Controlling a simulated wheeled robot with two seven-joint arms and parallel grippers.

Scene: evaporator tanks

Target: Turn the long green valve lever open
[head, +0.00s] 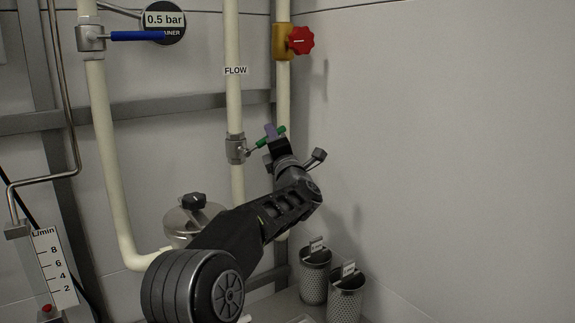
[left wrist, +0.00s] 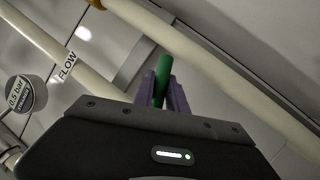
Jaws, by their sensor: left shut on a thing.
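The long green valve lever (head: 265,139) sticks out to the right from a metal valve (head: 236,149) on the pipe labelled FLOW in the head view. My left gripper (head: 272,133) is shut on the lever near its outer end. In the left wrist view the green lever (left wrist: 162,78) sits between the two purple fingers (left wrist: 164,95), and part of it is hidden by them and the gripper body. The lever points right and slightly up in the head view. My right gripper is in neither view.
A blue lever (head: 137,36) is on the left pipe, beside a 0.5 bar gauge (head: 164,20). A red knob (head: 301,40) is on the pipe right of the FLOW pipe. Perforated metal cups (head: 315,277) stand below right. A bare wall lies to the right.

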